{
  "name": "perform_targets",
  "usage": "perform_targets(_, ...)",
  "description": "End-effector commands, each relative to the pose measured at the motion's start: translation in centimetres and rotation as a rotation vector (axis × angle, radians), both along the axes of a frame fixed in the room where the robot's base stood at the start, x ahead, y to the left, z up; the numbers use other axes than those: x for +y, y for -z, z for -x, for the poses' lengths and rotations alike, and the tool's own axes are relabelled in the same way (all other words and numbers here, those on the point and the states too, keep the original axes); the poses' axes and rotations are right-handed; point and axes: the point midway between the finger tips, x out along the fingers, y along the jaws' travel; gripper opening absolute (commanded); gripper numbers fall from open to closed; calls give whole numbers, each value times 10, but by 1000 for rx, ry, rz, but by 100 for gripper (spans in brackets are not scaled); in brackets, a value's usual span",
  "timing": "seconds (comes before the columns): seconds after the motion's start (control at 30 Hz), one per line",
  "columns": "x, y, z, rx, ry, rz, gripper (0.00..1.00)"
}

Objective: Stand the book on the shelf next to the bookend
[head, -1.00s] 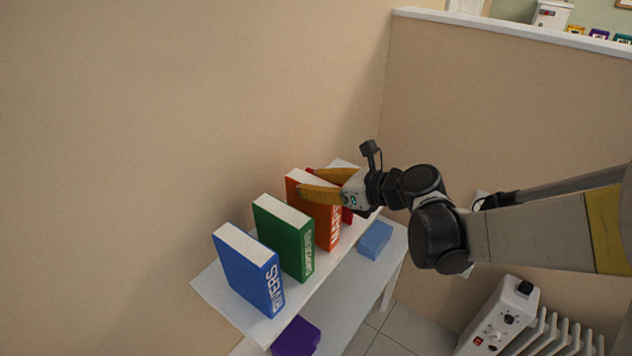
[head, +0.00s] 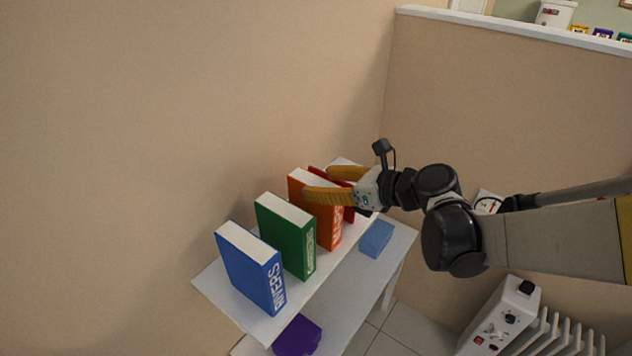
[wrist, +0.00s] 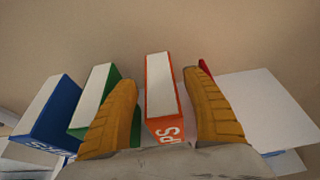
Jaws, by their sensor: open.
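The orange book (head: 327,228) stands upright on the white shelf (head: 212,286), beside the red bookend (head: 349,214). My gripper (head: 319,183) is open over the orange book. In the wrist view, its two yellow fingers straddle the orange book (wrist: 160,98), with visible gaps on both sides. The red bookend shows only as a sliver (wrist: 204,66) behind the right finger. In the head view, the fingers hide part of the orange book and the bookend.
A green book (head: 286,238) and a blue book (head: 250,270) stand upright on the left. A lower shelf (head: 338,286) holds a light blue box (head: 376,239) and a purple object (head: 297,335). The wall is close behind. A radiator (head: 555,333) stands lower right.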

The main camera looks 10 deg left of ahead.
Motion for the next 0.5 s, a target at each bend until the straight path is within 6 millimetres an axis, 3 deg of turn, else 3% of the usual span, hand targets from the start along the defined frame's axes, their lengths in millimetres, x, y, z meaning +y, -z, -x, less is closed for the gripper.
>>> perform_targets(0.3,-62,-27,25,0,4,0,58)
perform_targets(0.5,-81,-36,33,1,3,-1,58)
